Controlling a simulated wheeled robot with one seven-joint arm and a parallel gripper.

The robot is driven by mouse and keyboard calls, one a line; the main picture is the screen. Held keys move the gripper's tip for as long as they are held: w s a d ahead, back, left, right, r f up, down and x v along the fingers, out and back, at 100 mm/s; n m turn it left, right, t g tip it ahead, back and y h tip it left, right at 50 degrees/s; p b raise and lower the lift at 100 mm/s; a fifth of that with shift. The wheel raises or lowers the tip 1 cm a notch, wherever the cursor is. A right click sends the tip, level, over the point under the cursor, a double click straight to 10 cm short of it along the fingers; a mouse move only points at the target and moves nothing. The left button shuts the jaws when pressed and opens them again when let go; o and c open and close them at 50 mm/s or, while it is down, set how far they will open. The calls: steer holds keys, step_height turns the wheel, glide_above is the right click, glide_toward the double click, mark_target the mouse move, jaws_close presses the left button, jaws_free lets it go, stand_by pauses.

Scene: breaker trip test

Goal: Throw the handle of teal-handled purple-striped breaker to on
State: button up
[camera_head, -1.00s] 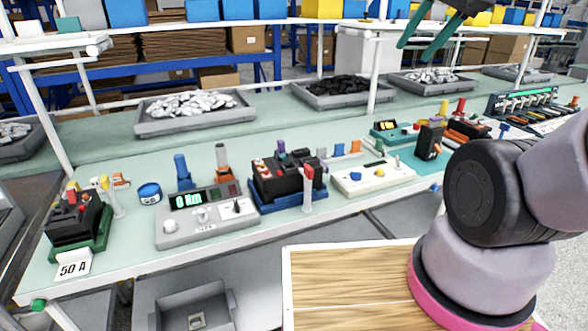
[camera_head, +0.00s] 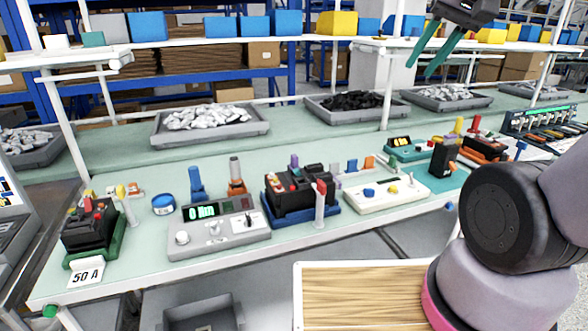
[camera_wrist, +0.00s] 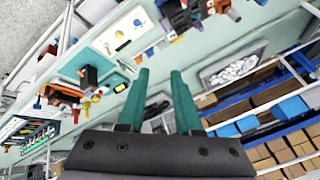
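My gripper (camera_head: 421,68) is raised above the far side of the bench in the head view. Its two teal fingers are apart with nothing between them; they also show in the wrist view (camera_wrist: 160,71). I cannot make out a teal handle or purple stripe on any breaker. A black breaker with red and yellow parts (camera_head: 92,232) sits on a green base at left. Another dark breaker (camera_head: 303,194) sits on a blue base at mid-bench. A black block (camera_head: 444,160) with an orange part stands on a teal base at right. My gripper touches none of them.
A grey meter box (camera_head: 218,228) with a lit display stands between the left and middle breakers. A white box (camera_head: 380,192) is right of centre. A panel with a row of switches (camera_head: 543,122) is at far right. Grey trays (camera_head: 172,136) line the back, below a white shelf (camera_head: 250,42).

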steer(key=w+a+f+n+g, duration=0.2)
steer(key=w+a+f+g, duration=0.1)
steer(key=w+a, duration=0.3)
steer(key=n+h, duration=0.6)
steer(key=h, duration=0.2)
glide_toward(295, 170)
steer(key=shift+g, duration=0.4)
steer(key=x, duration=0.8)
steer(key=shift+w+d+f, duration=0.2)
steer(key=shift+w+f, duration=0.05)
steer(key=shift+w, duration=0.15)
jaws_close()
